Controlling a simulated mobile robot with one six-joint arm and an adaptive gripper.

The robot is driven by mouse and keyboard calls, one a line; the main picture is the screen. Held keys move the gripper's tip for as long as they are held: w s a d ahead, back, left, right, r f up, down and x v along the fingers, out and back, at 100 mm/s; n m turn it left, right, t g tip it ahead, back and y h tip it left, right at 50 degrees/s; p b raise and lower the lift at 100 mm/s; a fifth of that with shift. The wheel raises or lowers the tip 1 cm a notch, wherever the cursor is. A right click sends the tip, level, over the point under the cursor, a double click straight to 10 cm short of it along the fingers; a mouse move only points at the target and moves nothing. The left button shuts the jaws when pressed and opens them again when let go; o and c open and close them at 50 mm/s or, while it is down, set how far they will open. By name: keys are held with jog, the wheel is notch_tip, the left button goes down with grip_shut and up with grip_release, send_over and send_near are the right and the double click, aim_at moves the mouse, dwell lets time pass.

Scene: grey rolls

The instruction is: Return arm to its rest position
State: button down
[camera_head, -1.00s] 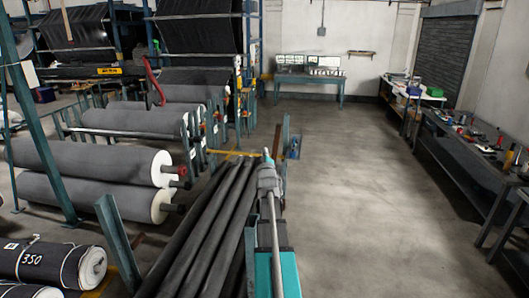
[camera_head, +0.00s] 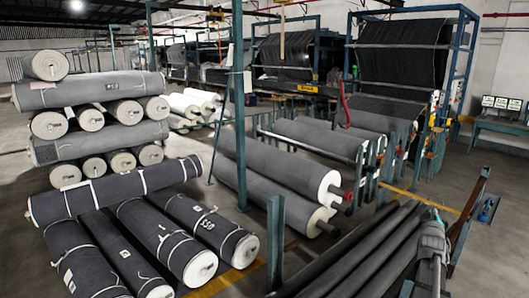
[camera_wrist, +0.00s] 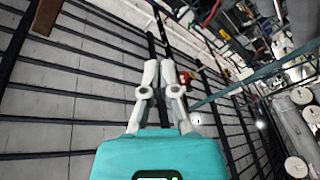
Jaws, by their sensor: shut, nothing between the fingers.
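My gripper (camera_wrist: 160,66) points away from the camera in the wrist view. Its two light grey fingers lie side by side in front of the teal body, shut and empty. My arm shows at the lower right of the head view, beside the long dark poles. Nothing hangs from the fingers, and no roll touches them in the wrist view. Whether the arm is folded cannot be told from these views.
Stacked grey rolls (camera_head: 95,93) stand at the left, with dark tied rolls (camera_head: 165,240) in front. Long dark poles (camera_head: 365,255) lie close to my arm. A blue post (camera_head: 276,245) rises nearby. A desk with screens (camera_head: 497,127) is far right.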

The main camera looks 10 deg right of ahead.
jog(key=w+a+f+g+y+b, duration=0.2)
jog(key=w+a+f+y+b, duration=0.15)
jog(key=a+f, duration=0.95)
jog(key=w+a+f+g+y+b, duration=0.25)
jog(key=a+f+y+b, duration=0.25)
jog(key=a+f, duration=0.9)
jog(key=s+a+f+g+y+b, duration=0.1)
jog(key=s+a, duration=0.4)
jog(key=a, duration=0.5)
jog(key=s+a+f+g+y+b, duration=0.2)
jog(key=s+a+f+g+b, duration=0.2)
jog(key=a, duration=0.6)
jog(key=s+a+f+g+y+b, duration=0.1)
jog(key=s+a+f+g+b, duration=0.1)
jog(key=s+a+f+g, duration=0.2)
jog(key=s+a, duration=0.3)
jog(key=a, duration=0.4)
jog(key=shift+s+f, duration=0.2)
jog(key=shift+s, duration=0.1)
jog(key=shift+y, duration=0.25)
